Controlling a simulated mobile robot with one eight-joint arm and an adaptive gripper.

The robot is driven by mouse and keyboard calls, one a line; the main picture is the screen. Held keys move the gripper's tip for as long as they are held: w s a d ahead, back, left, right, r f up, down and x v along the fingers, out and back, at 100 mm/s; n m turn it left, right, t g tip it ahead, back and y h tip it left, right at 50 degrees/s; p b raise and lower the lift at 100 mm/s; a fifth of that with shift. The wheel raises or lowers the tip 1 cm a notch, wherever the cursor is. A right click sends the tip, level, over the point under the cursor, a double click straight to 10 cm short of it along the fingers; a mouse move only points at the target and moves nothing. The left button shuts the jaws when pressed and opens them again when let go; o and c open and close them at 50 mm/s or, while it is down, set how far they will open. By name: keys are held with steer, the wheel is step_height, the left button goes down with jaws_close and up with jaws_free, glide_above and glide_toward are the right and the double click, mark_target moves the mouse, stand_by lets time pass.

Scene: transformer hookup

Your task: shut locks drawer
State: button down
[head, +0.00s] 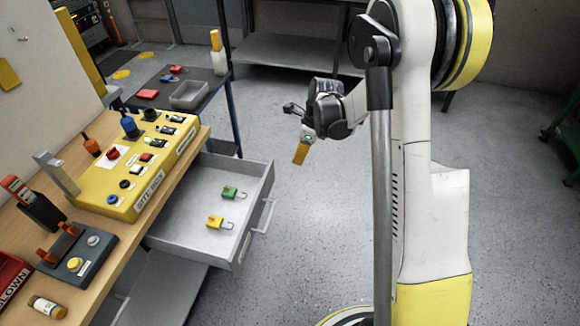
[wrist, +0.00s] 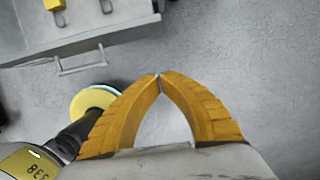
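The locks drawer (head: 185,222) is pulled out from under the wooden bench in the head view. A green padlock (head: 229,192) and a yellow padlock (head: 214,222) lie in it. Its handle (head: 265,215) is on the front face; the handle also shows at the upper left of the wrist view (wrist: 80,64). My gripper (head: 300,154) is in the air to the right of the drawer and apart from the handle. In the wrist view its orange fingers (wrist: 159,77) meet at the tips, with nothing held between them.
The yellow control box (head: 150,195) stands on the wooden bench (head: 85,255) above the drawer. A dark table (head: 150,77) with a grey tray (head: 188,95) stands behind. A green stand (head: 562,140) is at the far right. The floor between the drawer and my base is clear.

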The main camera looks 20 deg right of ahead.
steer(key=w+a+f+b, duration=0.3)
steer(key=a+f+b, duration=0.2)
steer(key=f, duration=0.4)
steer(key=shift+w, duration=0.4)
steer(key=shift+a, duration=0.15)
